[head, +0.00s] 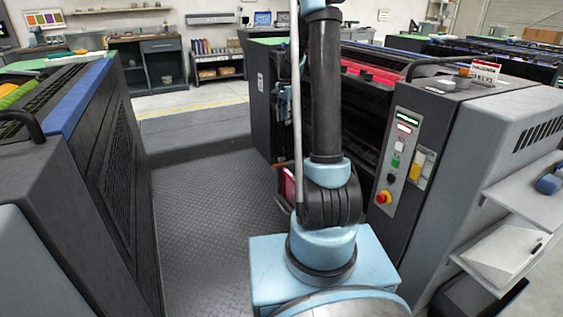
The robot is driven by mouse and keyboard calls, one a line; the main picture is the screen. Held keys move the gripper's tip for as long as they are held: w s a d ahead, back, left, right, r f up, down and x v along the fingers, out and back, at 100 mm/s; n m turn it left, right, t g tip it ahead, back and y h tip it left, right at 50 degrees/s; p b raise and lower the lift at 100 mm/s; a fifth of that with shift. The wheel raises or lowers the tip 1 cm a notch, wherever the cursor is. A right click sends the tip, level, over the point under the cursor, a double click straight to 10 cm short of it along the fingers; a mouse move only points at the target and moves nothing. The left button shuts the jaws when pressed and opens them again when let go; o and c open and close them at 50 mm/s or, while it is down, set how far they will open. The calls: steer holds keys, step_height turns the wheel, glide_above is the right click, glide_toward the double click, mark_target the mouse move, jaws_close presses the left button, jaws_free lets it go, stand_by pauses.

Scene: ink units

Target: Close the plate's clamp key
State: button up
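My arm rises through the middle of the head view and leaves the frame at the top. My gripper is not in view. I cannot make out the plate or its clamp key; my arm hides part of the press (376,95) behind it. The near press unit on the right (480,110) carries a control panel (403,160) with lit displays, a yellow switch and a red emergency-stop knob (383,197).
A dark machine with a blue edge (75,100) stands close on the left. A tread-plate aisle (205,210) is free between the machines. Shelves (535,205) jut out at the right. Benches and cabinets (150,60) line the back.

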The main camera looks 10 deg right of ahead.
mark_target(282, 158)
steer(key=w+f+m, duration=0.3)
steer(key=w+f, duration=0.9)
steer(key=shift+g, duration=0.3)
steer(key=f, duration=1.7)
steer(key=shift+s+f, duration=0.2)
jaws_close()
